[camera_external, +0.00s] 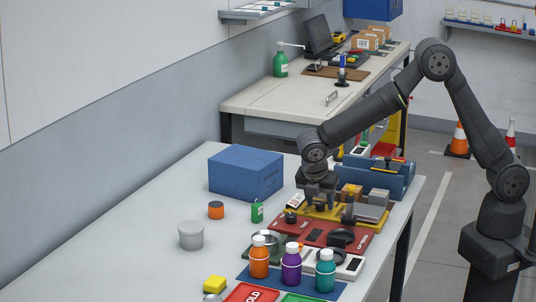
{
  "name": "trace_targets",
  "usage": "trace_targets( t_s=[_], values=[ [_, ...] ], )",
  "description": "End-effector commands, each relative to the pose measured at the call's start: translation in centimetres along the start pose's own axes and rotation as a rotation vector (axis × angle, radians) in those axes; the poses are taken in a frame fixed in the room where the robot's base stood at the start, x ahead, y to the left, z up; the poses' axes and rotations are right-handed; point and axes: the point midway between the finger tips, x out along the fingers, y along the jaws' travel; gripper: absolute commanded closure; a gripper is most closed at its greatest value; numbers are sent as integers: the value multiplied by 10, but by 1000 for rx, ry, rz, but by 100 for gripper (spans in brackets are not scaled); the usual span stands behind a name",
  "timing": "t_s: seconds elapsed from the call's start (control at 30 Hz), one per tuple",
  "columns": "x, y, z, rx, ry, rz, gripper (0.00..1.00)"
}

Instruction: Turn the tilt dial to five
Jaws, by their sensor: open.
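My gripper (319,203) points down over the left part of a yellow fixture (324,214) on the near table. Its jaws are open, though the fingers are small and dark in this view. Whether they touch anything below cannot be told. A red panel (312,232) in front of the fixture bears a round black part (341,237) at its right. A small black knob (291,217) sits left of my gripper. No dial numbers are legible, and I cannot tell which part is the tilt dial.
Orange (259,262), purple (291,267) and teal (326,274) bottles stand in front of the red panel. The table's left side is mostly clear.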

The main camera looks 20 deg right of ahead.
Motion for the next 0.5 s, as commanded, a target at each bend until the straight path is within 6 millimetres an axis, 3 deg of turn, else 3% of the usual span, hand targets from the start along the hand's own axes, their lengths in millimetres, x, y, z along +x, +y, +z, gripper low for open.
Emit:
trace_targets(
  t_s=[0.1, 0.33, 0.5],
  values=[
    [0, 0, 0, 0, 0, 0, 54],
    [0, 0, 0, 0, 0, 0, 98],
    [0, 0, 0, 6, 0, -3, 98]
  ],
)
